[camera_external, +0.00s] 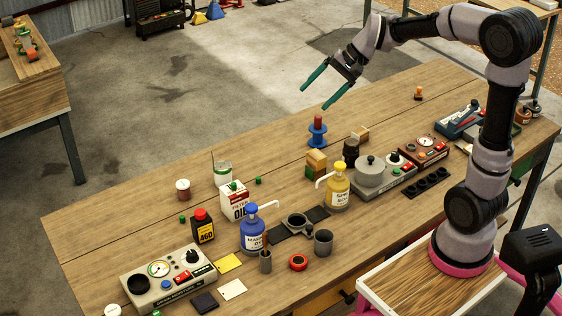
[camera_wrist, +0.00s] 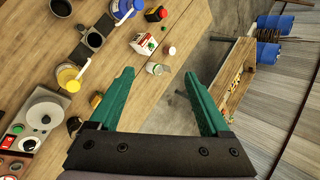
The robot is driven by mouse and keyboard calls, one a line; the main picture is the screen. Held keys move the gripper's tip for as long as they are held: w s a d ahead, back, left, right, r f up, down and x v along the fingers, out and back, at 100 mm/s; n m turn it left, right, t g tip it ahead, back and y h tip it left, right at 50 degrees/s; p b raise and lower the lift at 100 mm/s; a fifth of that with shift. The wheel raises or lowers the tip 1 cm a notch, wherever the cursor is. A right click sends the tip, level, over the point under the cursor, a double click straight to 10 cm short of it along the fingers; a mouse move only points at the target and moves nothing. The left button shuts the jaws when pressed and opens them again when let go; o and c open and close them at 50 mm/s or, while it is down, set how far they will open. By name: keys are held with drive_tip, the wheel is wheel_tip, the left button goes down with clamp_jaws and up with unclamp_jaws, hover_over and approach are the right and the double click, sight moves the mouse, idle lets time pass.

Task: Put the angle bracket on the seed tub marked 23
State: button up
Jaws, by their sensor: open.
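My gripper (camera_external: 315,97) is open and empty, high above the far side of the bench, with its two green fingers spread. In the wrist view its fingers (camera_wrist: 159,74) point toward the bench's far edge. A small white and green tub (camera_external: 222,174) stands near that edge; it also shows between the fingertips in the wrist view (camera_wrist: 157,69). I cannot read a 23 on either tub. I cannot make out the angle bracket for certain in either view.
The wooden bench (camera_external: 110,219) holds an oil carton (camera_external: 234,200), a blue pump bottle (camera_external: 252,235), a yellow pump bottle (camera_external: 338,188), a blue spool (camera_external: 317,134) and control boxes (camera_external: 168,279). Bare wood lies along its far left side.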

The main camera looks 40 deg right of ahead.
drive_tip(key=s+d+n+t+h, duration=0.1)
drive_tip(key=s+d, duration=0.2)
drive_tip(key=s, duration=0.4)
drive_tip(key=s+d+r+n+t+h, duration=0.1)
drive_tip(key=s+d+n+h, duration=0.1)
drive_tip(key=s, duration=0.5)
drive_tip(key=s+d+n+t+h, duration=0.1)
drive_tip(key=s+d+n, duration=0.1)
drive_tip(key=s+d, duration=0.3)
drive_tip(key=shift+s+r+h, duration=0.2)
drive_tip(key=shift+s+h, duration=0.2)
drive_tip(key=shift+s, duration=0.5)
